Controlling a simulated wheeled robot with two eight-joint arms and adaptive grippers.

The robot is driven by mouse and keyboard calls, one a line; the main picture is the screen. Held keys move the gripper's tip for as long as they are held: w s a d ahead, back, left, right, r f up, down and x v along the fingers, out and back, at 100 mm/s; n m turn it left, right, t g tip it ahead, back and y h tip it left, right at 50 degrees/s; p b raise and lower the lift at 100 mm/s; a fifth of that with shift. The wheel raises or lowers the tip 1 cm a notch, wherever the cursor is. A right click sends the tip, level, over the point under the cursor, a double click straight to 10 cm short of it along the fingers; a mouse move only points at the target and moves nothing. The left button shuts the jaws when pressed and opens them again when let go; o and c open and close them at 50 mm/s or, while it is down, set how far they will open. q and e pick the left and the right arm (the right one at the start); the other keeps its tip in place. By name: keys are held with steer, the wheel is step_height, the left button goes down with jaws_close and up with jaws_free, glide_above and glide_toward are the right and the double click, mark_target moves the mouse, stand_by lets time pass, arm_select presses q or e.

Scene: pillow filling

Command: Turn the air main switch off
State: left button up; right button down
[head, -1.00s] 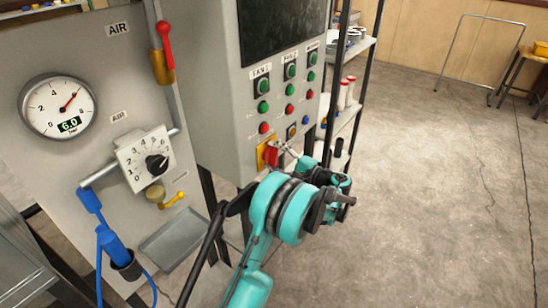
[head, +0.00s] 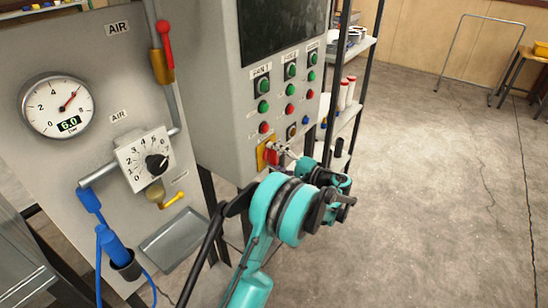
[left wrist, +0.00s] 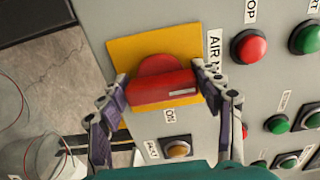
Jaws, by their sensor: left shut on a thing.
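The air main switch (head: 271,154) is a red rotary knob on a yellow plate (left wrist: 122,54), low on the grey control cabinet. My left gripper (head: 284,152) is at the knob, and its arm partly covers the front of the cabinet in the head view. In the left wrist view, the two fingers of my left gripper (left wrist: 162,86) are on opposite ends of the red knob (left wrist: 160,82) and shut on it. My right gripper is not in view.
Green and red push buttons (head: 263,106) sit above the switch. To the left is an air panel with a gauge (head: 57,106) reading 6.0, a numbered dial (head: 146,158) and a red-handled lever (head: 165,45). Floor (head: 430,200) at right is mostly clear.

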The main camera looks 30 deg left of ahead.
arm_select(q)
steer(key=o, duration=1.2)
steer(key=shift+c, duration=0.2)
steer(key=d, duration=1.2)
steer(key=shift+s, duration=0.45)
